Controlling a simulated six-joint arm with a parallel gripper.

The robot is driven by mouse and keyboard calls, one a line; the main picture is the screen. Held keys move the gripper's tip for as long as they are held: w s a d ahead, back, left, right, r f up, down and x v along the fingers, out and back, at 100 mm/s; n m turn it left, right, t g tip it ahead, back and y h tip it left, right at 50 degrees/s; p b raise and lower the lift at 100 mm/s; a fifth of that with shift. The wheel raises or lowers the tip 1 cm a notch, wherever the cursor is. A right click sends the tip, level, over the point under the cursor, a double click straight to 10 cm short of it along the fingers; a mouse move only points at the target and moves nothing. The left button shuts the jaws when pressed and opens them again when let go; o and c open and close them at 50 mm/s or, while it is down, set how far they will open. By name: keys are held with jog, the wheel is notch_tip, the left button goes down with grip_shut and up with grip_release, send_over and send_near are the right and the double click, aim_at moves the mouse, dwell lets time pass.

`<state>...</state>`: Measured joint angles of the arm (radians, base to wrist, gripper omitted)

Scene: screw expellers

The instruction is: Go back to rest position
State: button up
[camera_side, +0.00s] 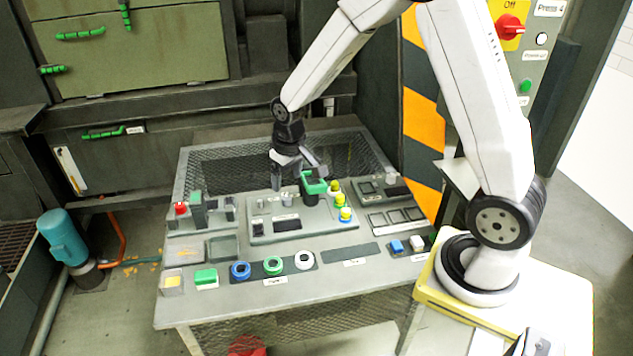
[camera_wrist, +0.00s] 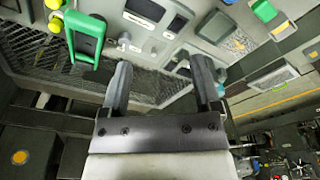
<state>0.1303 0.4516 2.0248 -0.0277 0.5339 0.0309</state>
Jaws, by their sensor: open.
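My gripper (camera_side: 292,179) is above the back part of the control table (camera_side: 190,318) in the side view, close to the raised middle panel (camera_side: 262,236). In the wrist view my gripper (camera_wrist: 164,85) shows two dark fingers set well apart with nothing between them. A green handle (camera_side: 314,184) stands just right of the fingers in the side view. The green handle (camera_wrist: 86,35) is left of the fingers in the wrist view, apart from them.
Yellow-topped buttons (camera_side: 341,200) stand right of the green handle. A red knob (camera_side: 181,209) and grey lever blocks (camera_side: 215,208) are at the table's left. Blue, green and white round buttons (camera_side: 272,266) line the front. A striped orange panel (camera_side: 420,120) rises behind; open space lies above the table.

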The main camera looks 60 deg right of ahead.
jog(key=s+a+r, duration=0.1)
jog(key=s+a, duration=0.1)
jog(key=s, duration=0.5)
jog(key=s+a+r+n+t, duration=0.1)
jog(key=s+a, duration=0.2)
jog(key=s, duration=0.3)
jog(key=shift+s+a+r+n, duration=0.3)
jog(key=shift+s+a+r, duration=0.05)
jog(key=shift+r, duration=0.05)
